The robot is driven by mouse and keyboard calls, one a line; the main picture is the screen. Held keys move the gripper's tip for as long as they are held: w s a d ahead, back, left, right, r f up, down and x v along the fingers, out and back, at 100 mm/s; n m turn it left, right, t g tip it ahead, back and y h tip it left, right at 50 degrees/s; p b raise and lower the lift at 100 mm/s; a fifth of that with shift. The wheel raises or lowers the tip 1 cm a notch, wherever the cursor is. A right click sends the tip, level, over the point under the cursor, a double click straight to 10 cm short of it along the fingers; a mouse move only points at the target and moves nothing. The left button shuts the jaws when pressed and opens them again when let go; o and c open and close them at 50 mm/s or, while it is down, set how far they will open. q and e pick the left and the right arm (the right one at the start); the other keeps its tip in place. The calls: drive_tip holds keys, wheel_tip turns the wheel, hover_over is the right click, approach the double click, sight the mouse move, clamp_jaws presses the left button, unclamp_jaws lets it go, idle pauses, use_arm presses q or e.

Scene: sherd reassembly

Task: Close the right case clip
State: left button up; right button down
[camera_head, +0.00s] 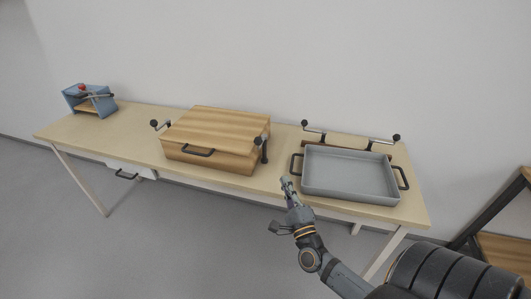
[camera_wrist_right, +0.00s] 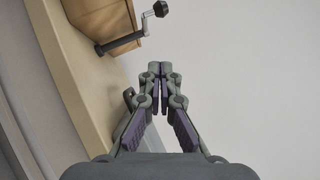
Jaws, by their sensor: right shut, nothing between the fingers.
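The wooden case (camera_head: 215,128) stands on the table with its lid down and a black handle on its front. The right case clip (camera_head: 264,152) is a black lever with a round knob at the case's right end; whether it is latched I cannot tell. In the right wrist view the clip (camera_wrist_right: 124,41) shows at the top, its knob out from the case (camera_wrist_right: 100,18). My right gripper (camera_head: 286,181) is shut and empty, in front of and right of the clip, apart from it. In the wrist view its fingertips (camera_wrist_right: 160,68) meet below the clip. My left gripper is out of view.
A grey tray (camera_head: 350,192) with side handles lies right of the case, close to my right gripper. Two knobbed levers (camera_head: 371,144) stand behind it. Another knobbed clip (camera_head: 160,125) sticks out at the case's left. A blue stand (camera_head: 72,101) is at the table's far left.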

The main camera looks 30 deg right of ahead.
drive_tip(key=w+r+p, duration=0.2)
drive_tip(key=w+r, duration=0.2)
drive_tip(key=w, duration=0.8)
drive_tip(key=shift+d+r, duration=0.2)
drive_tip(key=shift+d, duration=0.2)
drive_tip(key=shift+w+a, duration=0.1)
drive_tip(key=shift+w, duration=0.05)
drive_tip(key=shift+w+a+m+h+p, duration=0.15)
drive_tip(key=shift+a+m+h+p, duration=0.2)
drive_tip(key=shift+h, duration=0.45)
